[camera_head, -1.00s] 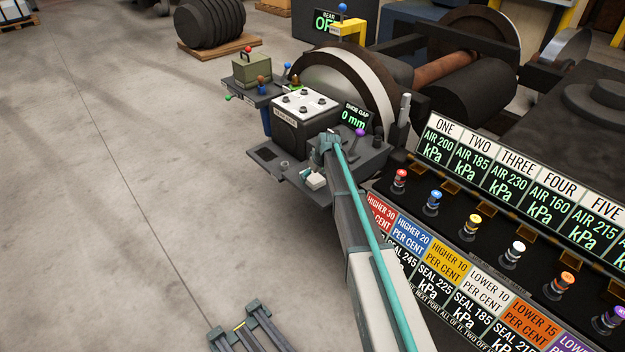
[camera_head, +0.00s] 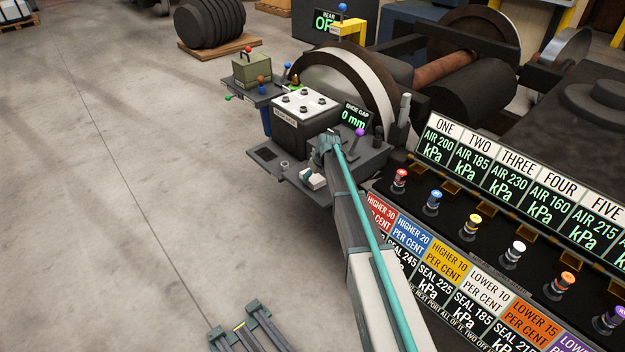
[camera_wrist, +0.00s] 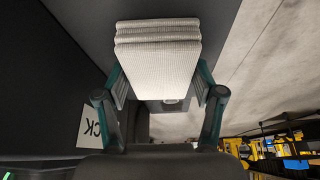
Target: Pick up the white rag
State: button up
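The white rag (camera_wrist: 158,60) is a folded, ribbed stack in the upper middle of the wrist view. My gripper (camera_wrist: 160,82) has one teal finger along each side of it. Both finger pads appear to lie against the rag's sides, and the rag hides the fingertips. In the head view, a small white shape that looks like the rag (camera_head: 317,182) is at the front of the dark shelf (camera_head: 268,156), beside the end of my arm. I cannot tell whether the rag rests on the shelf or is just above it.
A dark box with a white, knobbed top (camera_head: 303,103) and a shoe gap display (camera_head: 355,117) stand behind the rag. A panel of coloured knobs and labels (camera_head: 455,265) lies to the right. Open floor (camera_head: 110,190) is to the left.

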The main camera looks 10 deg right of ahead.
aim_at(314, 177)
jog(key=c, duration=0.5)
jog(key=shift+r, duration=0.7)
notch_tip(314, 177, up, 3)
jog(key=shift+s+f, duration=0.15)
jog(key=shift+f, duration=0.05)
jog(key=s+d+r, duration=0.2)
jog(key=s+r, duration=0.7)
jog(key=s, duration=0.4)
jog(key=shift+s+d+r+b, duration=0.25)
jog(key=shift+d+b, duration=0.1)
jog(key=shift+d, duration=0.05)
